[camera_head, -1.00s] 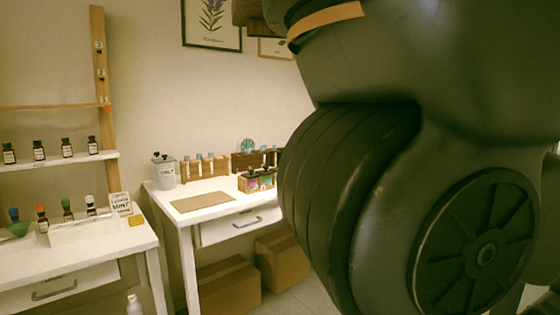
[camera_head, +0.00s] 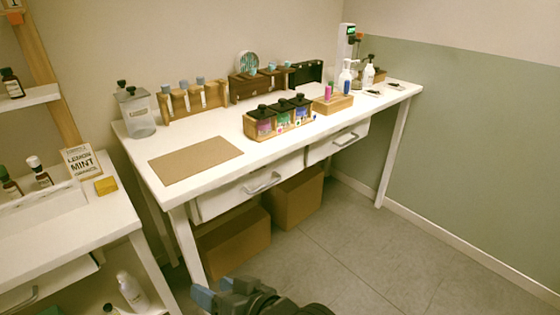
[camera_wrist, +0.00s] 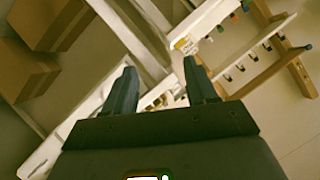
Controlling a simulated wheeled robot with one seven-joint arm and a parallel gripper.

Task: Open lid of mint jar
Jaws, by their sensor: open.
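Three small jars with black knobbed lids stand in a wooden holder (camera_head: 251,131) on the white table. The middle jar (camera_head: 284,118) has a green label; the left jar (camera_head: 265,126) has a purple one. The labels are too small to read, so I cannot confirm which is mint. All three lids look closed. My gripper (camera_wrist: 160,76) is open and empty in the wrist view. Part of my arm's end shows at the bottom of the head view, low in front of the table and well away from the jars.
A brown mat (camera_head: 195,160) lies left of the jars. A glass canister (camera_head: 137,115), a tube rack (camera_head: 190,98) and a wooden block (camera_head: 333,104) with small bottles share the table. Cardboard boxes (camera_head: 233,243) sit beneath. A second table with a sign (camera_head: 81,161) stands left. Floor at right is clear.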

